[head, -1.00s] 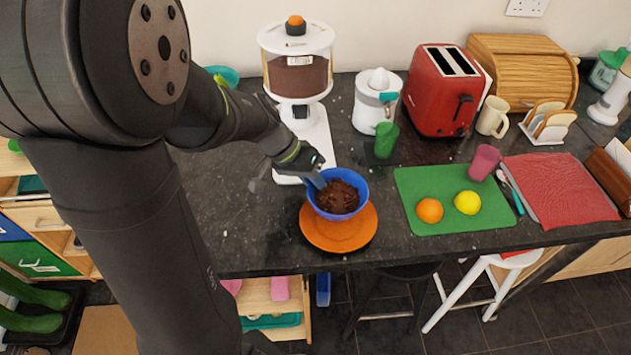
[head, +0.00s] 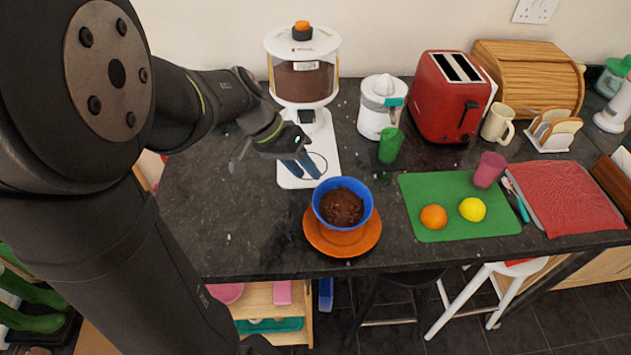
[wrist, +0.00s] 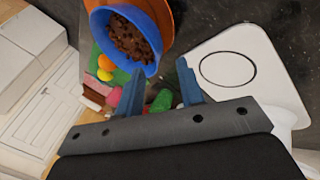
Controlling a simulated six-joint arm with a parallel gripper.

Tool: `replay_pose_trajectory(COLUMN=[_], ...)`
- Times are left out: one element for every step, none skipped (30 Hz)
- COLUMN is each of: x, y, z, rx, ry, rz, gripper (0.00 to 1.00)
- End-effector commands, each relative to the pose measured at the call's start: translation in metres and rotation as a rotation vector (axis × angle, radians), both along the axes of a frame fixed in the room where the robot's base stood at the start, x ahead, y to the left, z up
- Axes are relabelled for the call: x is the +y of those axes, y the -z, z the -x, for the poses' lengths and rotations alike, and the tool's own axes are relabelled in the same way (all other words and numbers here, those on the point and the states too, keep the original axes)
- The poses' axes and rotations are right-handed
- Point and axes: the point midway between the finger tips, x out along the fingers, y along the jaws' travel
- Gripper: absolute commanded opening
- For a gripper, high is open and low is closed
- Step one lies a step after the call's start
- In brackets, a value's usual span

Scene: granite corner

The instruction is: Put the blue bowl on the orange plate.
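The blue bowl (head: 343,203), filled with brown chunks, sits on the orange plate (head: 343,242) near the front edge of the counter. The plate's rim shows around the front and sides of the bowl. My gripper (head: 303,168) is behind and to the left of the bowl, open and empty, apart from it. In the wrist view the gripper's two blue fingers (wrist: 159,85) are spread, with the bowl (wrist: 128,38) beyond them and part of the plate (wrist: 181,20) behind it.
The dispenser (head: 303,75) with a white base (head: 323,150) stands close behind my gripper. A green cup (head: 390,146), juicer (head: 380,108) and red toaster (head: 447,98) stand at the back. Right of the plate lies a green board (head: 450,222) with an orange and a lemon. The counter's left is clear.

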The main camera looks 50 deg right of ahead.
Motion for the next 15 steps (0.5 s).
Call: replay_pose_trajectory(x=[0.003, 0.005, 0.007, 0.009, 0.01, 0.011, 0.012, 0.013, 0.014, 0.015, 0.015, 0.015, 0.016, 0.016, 0.016], y=[-0.01, -0.015, -0.021, -0.024, -0.028, -0.032, -0.034, -0.037, -0.039, -0.04, -0.041, -0.042, -0.042, -0.042, -0.042], z=[-0.005, -0.008, -0.011, -0.013, -0.014, -0.016, -0.017, -0.018, -0.02, -0.02, -0.02, -0.021, -0.021, -0.021, -0.021], rx=[-0.002, -0.003, -0.003, -0.003, -0.001, -0.001, -0.001, -0.001, -0.001, -0.001, -0.001, 0.0, 0.0, 0.0, 0.0], ry=[-0.003, -0.003, -0.003, -0.003, -0.002, -0.002, -0.002, -0.002, -0.002, -0.002, -0.002, -0.001, -0.001, -0.001, -0.001], rz=[0.003, 0.002, 0.002, 0.002, 0.001, 0.001, 0.001, 0.001, 0.001, 0.001, 0.0, 0.0, 0.0, 0.0, 0.0], gripper=[0.35, 0.35, 0.35, 0.35, 0.35, 0.35, 0.35, 0.35, 0.35, 0.35, 0.35, 0.35, 0.35, 0.35, 0.35])
